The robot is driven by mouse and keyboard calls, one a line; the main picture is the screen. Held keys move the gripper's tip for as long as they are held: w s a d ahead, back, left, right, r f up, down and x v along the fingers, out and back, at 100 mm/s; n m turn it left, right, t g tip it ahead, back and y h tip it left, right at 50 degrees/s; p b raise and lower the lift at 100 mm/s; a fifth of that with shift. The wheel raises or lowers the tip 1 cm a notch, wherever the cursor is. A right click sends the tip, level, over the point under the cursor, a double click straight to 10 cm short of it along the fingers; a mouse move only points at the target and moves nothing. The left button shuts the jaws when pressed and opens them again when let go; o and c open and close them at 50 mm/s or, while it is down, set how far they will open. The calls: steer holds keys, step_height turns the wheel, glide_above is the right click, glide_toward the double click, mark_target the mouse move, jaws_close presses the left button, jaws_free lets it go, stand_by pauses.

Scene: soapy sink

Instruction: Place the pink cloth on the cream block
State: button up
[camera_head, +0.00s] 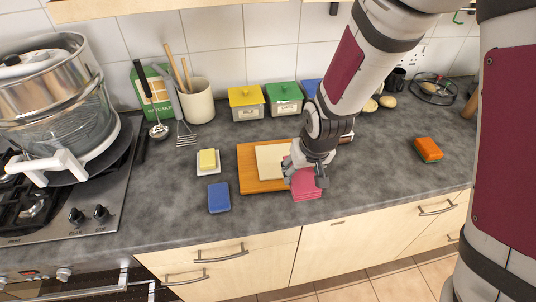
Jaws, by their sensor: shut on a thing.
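The pink cloth (306,192) is a flat folded piece at the front right corner of the orange-brown board. My gripper (304,179) is over its back part and shut on it, and its fingers hide that part. I cannot tell whether the cloth touches the counter or is slightly lifted. The cream block (270,161) lies flat on the board (248,172), just behind and left of the cloth. My gripper and wrist cover its right side.
A yellow block (208,158) sits on a white dish, with a blue block (218,197) in front. An orange sponge (428,150) lies to the right. Yellow, green and blue tins (284,98) stand behind. The hob with glass pots (65,120) is left. The counter right of the cloth is clear.

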steer(key=w+a, duration=0.2)
steer(key=w, duration=0.1)
steer(key=w+a, duration=0.2)
steer(key=w, duration=0.2)
steer(key=w+a+f, duration=0.1)
steer(key=w, duration=0.2)
steer(key=shift+w+a, duration=0.4)
steer(key=shift+w+a+f+p, duration=0.15)
steer(key=shift+w+f+p, duration=0.1)
steer(key=shift+w+p, duration=0.05)
step_height(320, 180, down, 2)
steer(key=shift+s+f+p, duration=0.1)
steer(key=shift+p, duration=0.25)
steer(key=shift+f, duration=0.5)
steer(key=shift+f, duration=0.15)
steer(key=o, duration=1.2)
steer(key=shift+c, duration=0.2)
